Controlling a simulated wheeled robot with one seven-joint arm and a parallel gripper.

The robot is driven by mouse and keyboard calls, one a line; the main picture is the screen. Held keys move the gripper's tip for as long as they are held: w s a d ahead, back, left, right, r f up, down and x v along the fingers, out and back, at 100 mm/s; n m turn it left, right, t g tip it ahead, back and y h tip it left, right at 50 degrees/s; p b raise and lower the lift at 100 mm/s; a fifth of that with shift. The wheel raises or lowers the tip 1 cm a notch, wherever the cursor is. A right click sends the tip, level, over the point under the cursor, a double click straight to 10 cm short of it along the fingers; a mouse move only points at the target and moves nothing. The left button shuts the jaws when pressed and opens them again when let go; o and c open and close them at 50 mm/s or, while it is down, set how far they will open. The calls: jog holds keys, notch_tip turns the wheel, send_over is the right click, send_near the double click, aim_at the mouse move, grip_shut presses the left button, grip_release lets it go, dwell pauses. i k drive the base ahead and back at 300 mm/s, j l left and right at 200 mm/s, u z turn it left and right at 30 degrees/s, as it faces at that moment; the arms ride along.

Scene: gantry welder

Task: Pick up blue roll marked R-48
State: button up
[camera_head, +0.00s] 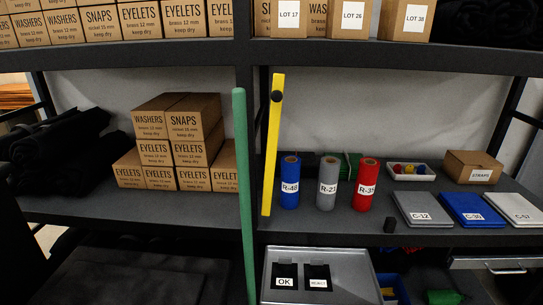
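The blue roll marked R-48 (290,184) stands upright on the middle shelf (330,226), just right of the yellow bar and clear of it. A grey roll (327,184) whose label starts with R-2 stands to its right. A red roll (367,186) with a label that reads like R-35 stands right of the grey one. All three are upright with small gaps between them. My gripper is not in view.
A green pole (242,190) and a yellow bar (271,150) stand left of the rolls, in front of the shelf. Stacked cartons (155,152) sit further left. A small parts tray (411,172) and flat cases (422,209) lie right. The upper shelf (390,56) overhangs.

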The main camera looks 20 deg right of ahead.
aim_at(291, 165)
jog(key=i+l, duration=1.5)
jog(key=k+l+z, duration=0.05)
jog(key=l, duration=0.05)
